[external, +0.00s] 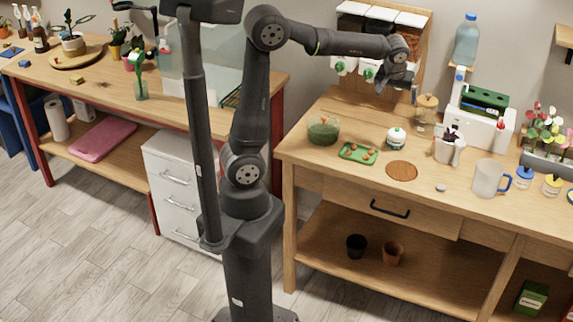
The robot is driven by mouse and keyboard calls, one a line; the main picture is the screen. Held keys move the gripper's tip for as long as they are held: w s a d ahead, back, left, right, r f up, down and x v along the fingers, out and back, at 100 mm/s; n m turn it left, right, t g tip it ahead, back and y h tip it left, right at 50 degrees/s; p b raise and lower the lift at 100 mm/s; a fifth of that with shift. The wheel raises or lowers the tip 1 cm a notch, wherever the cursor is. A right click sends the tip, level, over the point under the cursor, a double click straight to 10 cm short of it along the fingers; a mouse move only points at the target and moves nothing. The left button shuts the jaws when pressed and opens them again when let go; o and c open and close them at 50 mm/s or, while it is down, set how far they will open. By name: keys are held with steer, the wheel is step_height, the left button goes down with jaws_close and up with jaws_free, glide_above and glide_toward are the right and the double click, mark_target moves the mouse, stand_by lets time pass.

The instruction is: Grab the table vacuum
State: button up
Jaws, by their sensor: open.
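The table vacuum is most likely the small round white device (396,140) with a dark band and a green top. It stands upright on the right wooden workbench (330,165), between a green tray and a glass jar. My gripper (413,97) is above the back of this bench, higher than the device and slightly to its right in the picture. It is open and apart from the device. Its fingers are small and partly hidden by my wrist.
A glass bowl of greenery (323,131), a green tray (357,153), a brown round mat (401,171) and a lidded jar (426,113) surround the device. A white pot with tools (447,150) and a clear mug (489,179) stand to the right. Dispensers (381,40) hang behind my arm.

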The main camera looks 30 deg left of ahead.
steer(key=shift+c, duration=0.2)
steer(key=shift+c, duration=1.2)
